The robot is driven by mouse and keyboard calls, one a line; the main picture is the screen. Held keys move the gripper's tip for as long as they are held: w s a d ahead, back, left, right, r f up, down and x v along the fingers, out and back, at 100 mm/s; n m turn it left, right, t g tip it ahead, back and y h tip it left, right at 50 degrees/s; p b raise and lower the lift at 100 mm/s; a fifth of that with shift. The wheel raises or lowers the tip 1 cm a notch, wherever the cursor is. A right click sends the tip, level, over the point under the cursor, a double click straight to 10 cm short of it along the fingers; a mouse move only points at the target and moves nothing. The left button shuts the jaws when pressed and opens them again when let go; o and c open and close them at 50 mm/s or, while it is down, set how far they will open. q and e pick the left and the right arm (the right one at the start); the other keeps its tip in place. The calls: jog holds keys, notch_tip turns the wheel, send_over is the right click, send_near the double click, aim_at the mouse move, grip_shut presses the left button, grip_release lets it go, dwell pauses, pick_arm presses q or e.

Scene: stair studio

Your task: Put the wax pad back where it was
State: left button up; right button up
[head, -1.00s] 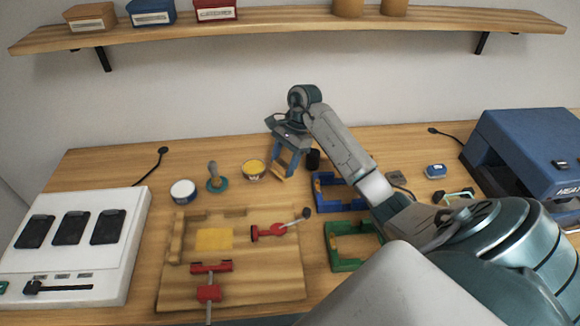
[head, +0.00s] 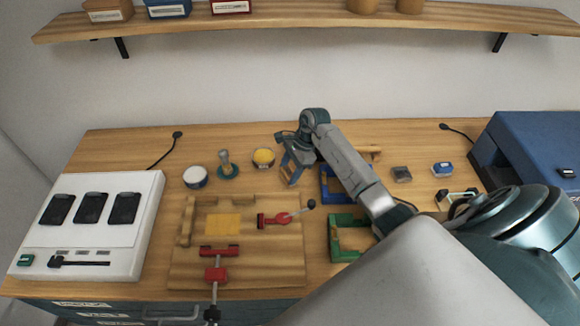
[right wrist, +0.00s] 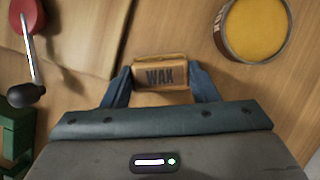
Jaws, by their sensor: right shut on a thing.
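The wax pad is a small wooden-coloured block marked WAX. In the right wrist view the pad (right wrist: 160,75) sits between the two blue fingers of my right gripper (right wrist: 160,88), which is shut on it. In the head view my right gripper (head: 289,176) points down over the bench, just right of the yellow-filled tin (head: 264,158) and behind the wooden fixture board (head: 285,270). The fingers largely hide the pad there. I cannot tell whether the pad touches the bench. My left gripper is not in view.
The tin also shows in the right wrist view (right wrist: 256,28). A handled stamp (head: 227,166) and white-topped tin (head: 195,177) stand left. Blue (head: 334,184) and green (head: 338,238) frames lie right, near my forearm. Red clamps (head: 216,274) rise from the board.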

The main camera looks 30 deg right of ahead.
aim_at(290, 171)
jog(key=shift+f+b, duration=0.2)
jog(key=shift+b, duration=0.1)
jog(key=o, duration=1.1)
jog(key=shift+c, duration=0.2)
jog(key=shift+o, duration=0.8)
jog(key=shift+r, duration=0.1)
jog(key=shift+r+p, duration=0.25)
jog(key=shift+p, duration=0.15)
jog(key=b+v, duration=0.3)
jog(key=v, duration=0.1)
jog(key=shift+d+f, duration=0.1)
jog(key=shift+d, duration=0.1)
jog(key=b+v, duration=0.3)
jog(key=v, duration=0.4)
jog(key=shift+r, duration=0.45)
